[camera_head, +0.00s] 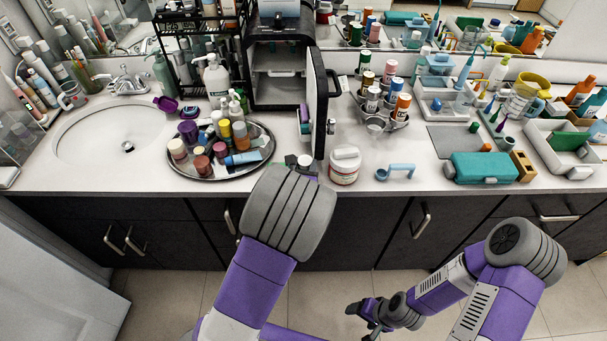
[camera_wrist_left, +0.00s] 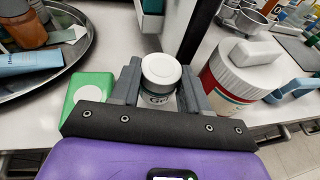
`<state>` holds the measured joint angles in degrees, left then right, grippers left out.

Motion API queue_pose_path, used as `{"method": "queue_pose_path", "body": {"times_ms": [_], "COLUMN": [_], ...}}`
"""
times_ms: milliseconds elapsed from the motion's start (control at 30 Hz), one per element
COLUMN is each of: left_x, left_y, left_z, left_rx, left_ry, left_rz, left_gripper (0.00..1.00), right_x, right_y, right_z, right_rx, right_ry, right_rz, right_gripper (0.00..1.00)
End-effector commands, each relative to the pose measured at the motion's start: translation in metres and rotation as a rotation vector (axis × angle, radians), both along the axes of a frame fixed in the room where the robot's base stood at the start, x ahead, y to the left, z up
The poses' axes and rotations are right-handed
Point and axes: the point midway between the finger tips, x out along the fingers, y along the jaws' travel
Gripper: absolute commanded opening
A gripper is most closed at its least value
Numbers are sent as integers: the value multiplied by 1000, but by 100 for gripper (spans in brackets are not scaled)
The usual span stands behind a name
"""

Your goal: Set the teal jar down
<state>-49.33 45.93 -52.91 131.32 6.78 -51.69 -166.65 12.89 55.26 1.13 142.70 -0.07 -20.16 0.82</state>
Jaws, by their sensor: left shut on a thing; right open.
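The jar (camera_wrist_left: 161,72), taken as the teal jar, has a round white lid and a pale label with dark lettering. Little teal shows on it. My left gripper (camera_wrist_left: 161,92) is shut on it, with one grey finger on each side. The jar looks upright near the counter's front edge; I cannot tell whether its base touches the counter. In the head view its white lid (camera_head: 305,160) shows just past my left wrist, which hides most of the gripper. My right gripper (camera_head: 368,312) is open and empty, low in front of the cabinets.
A white tub with a red label (camera_head: 344,168) stands close to the right of the jar. A green box (camera_wrist_left: 88,92) is close on the left. An open cabinet door (camera_head: 318,105) stands just behind. A round tray (camera_head: 262,134) of bottles lies left; a blue scoop (camera_head: 396,170) lies right.

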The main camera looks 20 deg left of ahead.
Motion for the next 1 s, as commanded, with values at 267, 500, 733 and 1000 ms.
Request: {"method": "queue_pose_path", "body": {"times_ms": [267,500,733,1000], "left_x": [0,0,0,0], "left_y": [0,0,0,0], "left_z": [-28,-30,-31,-30], "left_rx": [0,1,1,0], "left_ry": [-1,0,0,0], "left_rz": [-1,-1,-1,-1], "left_gripper": [14,14,71,71], "right_x": [0,0,0,0], "right_y": [0,0,0,0], "right_z": [-13,-14,-14,-13], "right_rx": [0,0,0,0], "right_ry": [0,0,0,0], "right_rz": [0,0,0,0], "right_gripper": [75,75,75,75]}}
